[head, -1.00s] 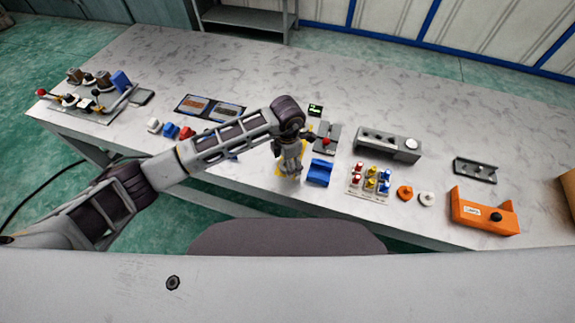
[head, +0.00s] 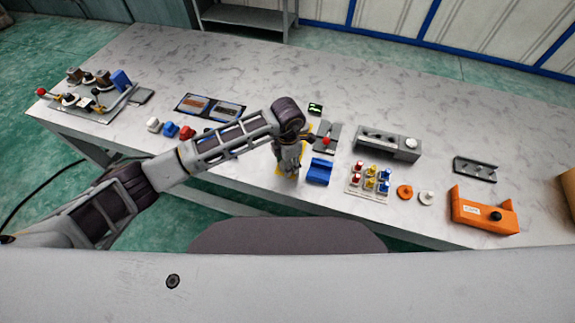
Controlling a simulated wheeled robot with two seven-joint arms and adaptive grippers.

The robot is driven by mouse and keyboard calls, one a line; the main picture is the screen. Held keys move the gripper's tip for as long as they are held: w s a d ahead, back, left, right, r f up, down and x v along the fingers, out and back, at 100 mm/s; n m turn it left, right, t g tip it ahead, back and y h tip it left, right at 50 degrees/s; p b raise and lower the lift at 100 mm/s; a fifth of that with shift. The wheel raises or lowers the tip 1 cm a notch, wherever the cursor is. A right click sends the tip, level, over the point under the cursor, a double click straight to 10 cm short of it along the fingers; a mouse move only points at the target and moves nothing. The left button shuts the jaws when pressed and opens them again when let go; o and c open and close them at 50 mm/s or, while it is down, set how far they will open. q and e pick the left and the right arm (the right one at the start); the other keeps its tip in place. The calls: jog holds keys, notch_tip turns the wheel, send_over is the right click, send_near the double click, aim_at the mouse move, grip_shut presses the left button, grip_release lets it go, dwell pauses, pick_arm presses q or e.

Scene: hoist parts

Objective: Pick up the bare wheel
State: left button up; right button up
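Two small round parts lie flat on the table, right of centre: an orange disc (head: 405,192) and a whitish disc (head: 426,198) with a small hub. I cannot tell for sure which one is the bare wheel. My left gripper (head: 289,176) points down near the table's front edge, above or beside a yellow part (head: 305,150), left of a blue block (head: 319,171). It is well left of both discs. Its fingertips are too small and dark to tell open from shut. My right gripper is out of view.
A rack of small red, yellow and blue parts (head: 354,188) stands left of the discs. An orange housing (head: 485,213) stands to their right. A grey box (head: 388,144) and a dark slotted plate (head: 475,169) lie behind.

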pick_arm(q)
jog(key=shift+c, duration=0.8)
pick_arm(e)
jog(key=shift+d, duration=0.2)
pick_arm(q)
jog(key=shift+r, duration=0.15)
notch_tip(320, 180, up, 10)
jog(key=b, duration=0.1)
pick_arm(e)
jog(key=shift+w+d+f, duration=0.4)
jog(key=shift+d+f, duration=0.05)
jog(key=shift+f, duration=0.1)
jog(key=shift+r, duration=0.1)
